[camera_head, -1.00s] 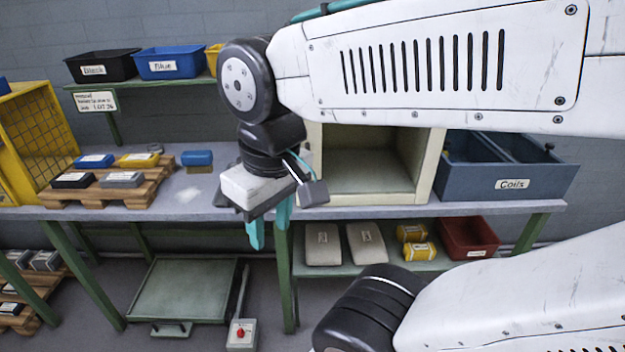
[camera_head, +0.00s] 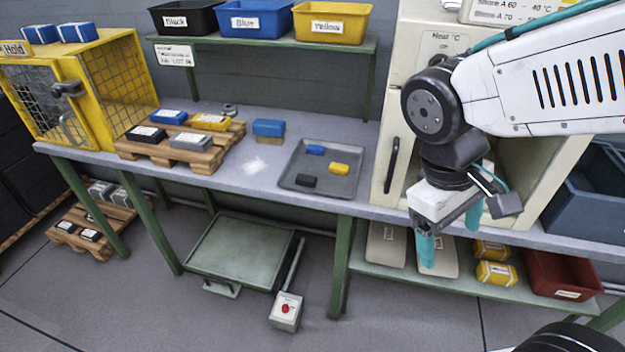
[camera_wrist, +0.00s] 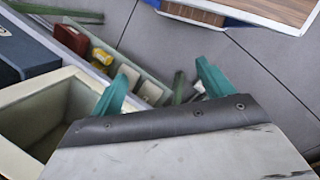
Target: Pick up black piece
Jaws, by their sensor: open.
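A blue piece (camera_head: 315,150) and a yellow piece (camera_head: 339,168) share the tray. A larger black block (camera_head: 146,134) with a white label sits on the wooden pallet at the left. My gripper (camera_head: 450,236) is open and empty, pointing down in front of the cabinet, to the right of the tray. In the wrist view its two teal fingers (camera_wrist: 163,92) stand apart with nothing between them.
A beige open cabinet (camera_head: 391,110) stands right of the tray. Black (camera_head: 186,20), blue (camera_head: 248,20) and yellow (camera_head: 331,24) labelled bins sit on the shelf above. A yellow cage (camera_head: 115,85) stands at the left.

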